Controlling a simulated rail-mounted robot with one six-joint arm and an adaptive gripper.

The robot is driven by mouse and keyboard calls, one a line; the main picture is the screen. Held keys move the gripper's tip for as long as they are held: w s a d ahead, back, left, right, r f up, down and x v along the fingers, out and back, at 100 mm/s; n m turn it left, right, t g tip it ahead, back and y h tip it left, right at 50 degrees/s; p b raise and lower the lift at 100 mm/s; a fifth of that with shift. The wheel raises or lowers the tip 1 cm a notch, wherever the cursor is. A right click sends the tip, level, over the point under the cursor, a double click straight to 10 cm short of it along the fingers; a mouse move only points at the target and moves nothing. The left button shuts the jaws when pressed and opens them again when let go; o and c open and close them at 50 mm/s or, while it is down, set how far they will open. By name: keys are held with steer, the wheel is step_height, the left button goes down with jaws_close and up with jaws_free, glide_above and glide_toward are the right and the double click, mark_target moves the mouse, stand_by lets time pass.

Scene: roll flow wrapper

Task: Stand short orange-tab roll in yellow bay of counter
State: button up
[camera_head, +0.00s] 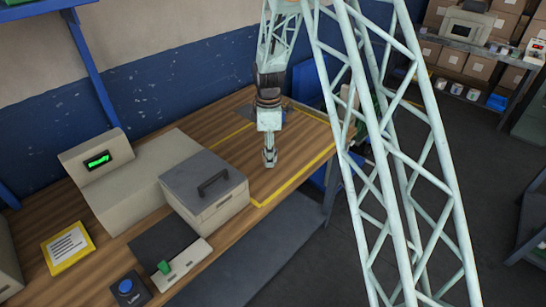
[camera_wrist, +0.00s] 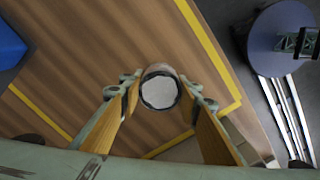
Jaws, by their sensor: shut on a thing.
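My gripper (camera_head: 269,160) points down over the right end of the wooden counter (camera_head: 90,222), inside the area marked by yellow lines (camera_head: 287,183). In the wrist view my gripper (camera_wrist: 161,92) is shut on a roll (camera_wrist: 159,91), seen end-on with a pale round face and a dark rim. The roll lies between the two fingertips, with its axis roughly along my view. No orange tab can be made out. The yellow lines also show around it in the wrist view (camera_wrist: 207,45). I cannot tell whether the roll touches the counter.
A grey lidded box with a black handle (camera_head: 205,188) stands left of my gripper, beside a beige machine with a green display (camera_head: 97,160). A yellow-framed card (camera_head: 68,246), blue button (camera_head: 126,287) and green switch (camera_head: 165,267) are further left. The counter around my gripper is clear.

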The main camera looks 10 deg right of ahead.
steer(key=shift+w+d+f, duration=0.1)
steer(key=shift+w+d, duration=0.35)
steer(key=shift+w, duration=0.25)
steer(key=shift+w+d+f, duration=0.1)
steer(key=shift+w+d, duration=0.35)
steer(key=shift+w, duration=0.25)
steer(key=shift+w+d, duration=0.1)
steer(key=shift+w+d, duration=0.1)
steer(key=shift+w, duration=0.1)
steer(key=shift+f, duration=1.75)
steer(key=shift+f+b, duration=0.2)
steer(key=shift+b, duration=0.1)
steer(key=o, duration=0.9)
steer(key=shift+r, duration=0.15)
step_height(320, 180, up, 12)
steer(key=p, duration=0.1)
